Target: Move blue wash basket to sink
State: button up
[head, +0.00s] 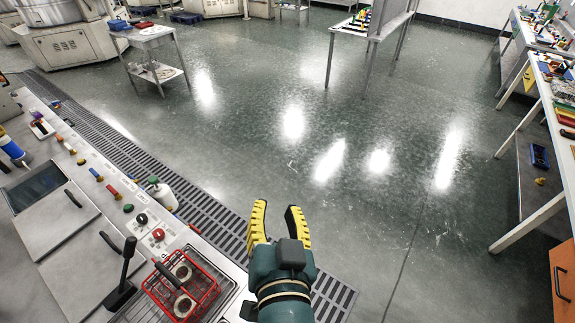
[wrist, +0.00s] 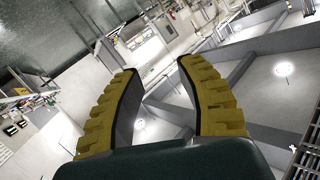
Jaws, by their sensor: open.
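My gripper (head: 276,208) has yellow ribbed fingers and is open and empty, raised over the floor grating at the lower middle of the head view. The wrist view also shows its parted fingers (wrist: 158,78), with nothing between them. I cannot make out a blue wash basket for certain. A small blue item (head: 118,24) lies on the metal cart at upper left, too small to identify. A red wire basket (head: 181,286) holding two round parts stands on the left console, left of my gripper. No sink can be clearly identified.
The console (head: 75,250) with knobs and a black lever (head: 122,275) fills the left side. The metal cart (head: 148,36) stands behind. A cluttered bench (head: 545,95) runs along the right. The middle floor is clear.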

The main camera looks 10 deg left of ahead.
jog(key=s+d+r+t+h, duration=0.2)
jog(key=d+r, duration=0.3)
jog(key=r, duration=0.4)
jog(key=s+d+r+n+t+h, duration=0.1)
jog(key=s+d+r+t+h, duration=0.1)
jog(key=d+r+t, duration=0.3)
notch_tip(320, 180, up, 4)
jog(key=shift+s+d+r+n, duration=0.1)
jog(key=shift+s+d+n, duration=0.2)
jog(key=shift+s+d, duration=0.35)
